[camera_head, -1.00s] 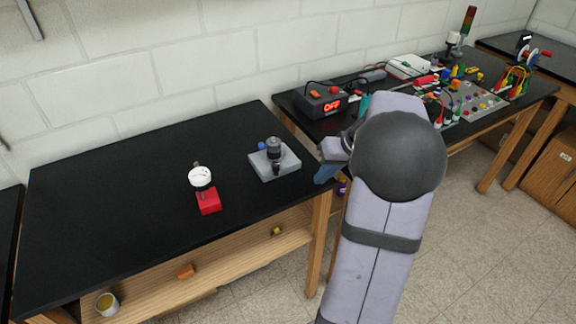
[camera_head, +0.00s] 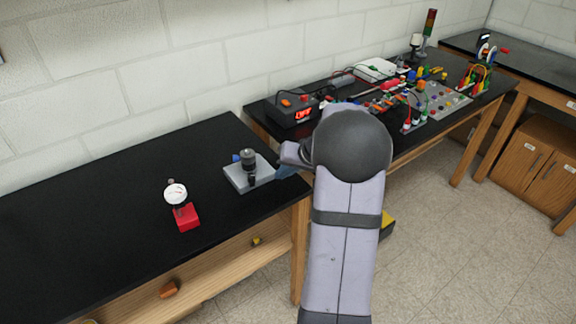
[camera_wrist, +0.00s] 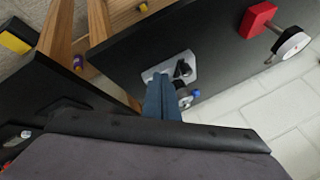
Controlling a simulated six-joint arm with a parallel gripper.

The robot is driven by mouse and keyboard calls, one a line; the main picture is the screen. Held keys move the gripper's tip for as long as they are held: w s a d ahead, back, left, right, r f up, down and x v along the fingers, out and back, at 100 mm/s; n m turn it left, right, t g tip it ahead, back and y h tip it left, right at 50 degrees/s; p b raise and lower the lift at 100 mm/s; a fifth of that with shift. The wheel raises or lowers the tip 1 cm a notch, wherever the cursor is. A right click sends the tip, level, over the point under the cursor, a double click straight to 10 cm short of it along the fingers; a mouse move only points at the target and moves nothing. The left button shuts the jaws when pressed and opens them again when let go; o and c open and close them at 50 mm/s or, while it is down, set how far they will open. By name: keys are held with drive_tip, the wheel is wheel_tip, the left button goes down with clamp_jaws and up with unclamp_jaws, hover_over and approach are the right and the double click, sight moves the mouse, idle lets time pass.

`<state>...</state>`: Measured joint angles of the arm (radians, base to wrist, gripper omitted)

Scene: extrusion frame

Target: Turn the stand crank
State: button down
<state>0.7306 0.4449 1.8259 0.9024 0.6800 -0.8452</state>
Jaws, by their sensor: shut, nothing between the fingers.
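A small stand with a light grey square base (camera_head: 238,182) sits near the right end of the left black table. It carries a dark upright cylinder (camera_head: 249,160) and a small blue knob (camera_head: 236,158). In the wrist view the grey base (camera_wrist: 187,66) and the blue knob (camera_wrist: 195,93) show just beyond my fingers, which hide part of the stand. My gripper (camera_wrist: 160,80) is shut and empty, its blue fingers together. In the head view my gripper (camera_head: 285,172) is just right of the base; I cannot tell whether it touches.
A red block with a white dial gauge (camera_head: 175,194) stands left of the stand. The left part of the left table (camera_head: 80,210) is clear.

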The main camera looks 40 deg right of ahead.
drive_tip(key=p+x, duration=0.1)
drive_tip(key=x, duration=0.3)
drive_tip(key=shift+w+a+f, duration=0.1)
drive_tip(key=shift+w+f, duration=0.05)
drive_tip(key=shift+w+a+p, duration=0.95)
drive_tip(key=shift+a+p, duration=0.05)
drive_tip(key=shift+a, duration=0.15)
drive_tip(key=shift+w+a, duration=0.35)
drive_tip(key=shift+a+f, duration=0.15)
drive_tip(key=shift+a, duration=0.05)
